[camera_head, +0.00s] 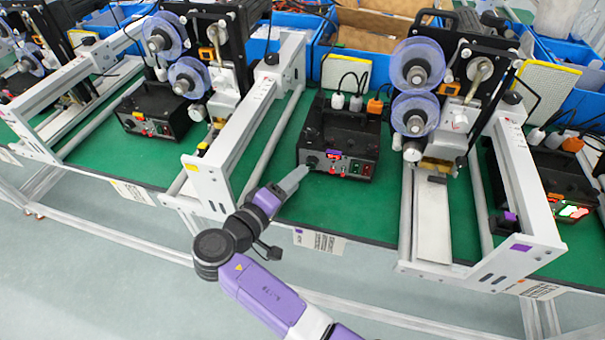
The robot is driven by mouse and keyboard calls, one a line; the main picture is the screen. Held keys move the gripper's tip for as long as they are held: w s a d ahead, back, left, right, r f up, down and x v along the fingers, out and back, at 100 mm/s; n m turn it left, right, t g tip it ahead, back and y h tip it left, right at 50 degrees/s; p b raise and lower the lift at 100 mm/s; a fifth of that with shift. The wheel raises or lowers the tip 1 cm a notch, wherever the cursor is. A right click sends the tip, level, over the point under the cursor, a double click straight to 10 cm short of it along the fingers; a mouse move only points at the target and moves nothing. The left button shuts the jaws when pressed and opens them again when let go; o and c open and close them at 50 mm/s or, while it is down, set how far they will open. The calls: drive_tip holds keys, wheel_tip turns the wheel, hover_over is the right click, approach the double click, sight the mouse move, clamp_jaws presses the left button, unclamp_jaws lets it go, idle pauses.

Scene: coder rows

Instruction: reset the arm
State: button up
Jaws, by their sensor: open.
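My purple and grey arm reaches up from the bottom of the head view. My gripper (293,179) is at its end, in front of the middle black control box (340,140). The grey fingers appear close to the front left of the box. I cannot tell whether they touch it. No object shows between the fingers, and the gap between them is too small to make out. The box has a red display, buttons and a knob on its front face.
A green bench top (375,212) carries coder machines with blue-purple reels (417,65) and white metal frames (216,160) on both sides of my gripper. Another control box (155,112) stands at left. Blue bins (345,50) line the back. Grey floor (110,285) is open in front.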

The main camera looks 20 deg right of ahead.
drive_tip(key=shift+v, duration=1.15)
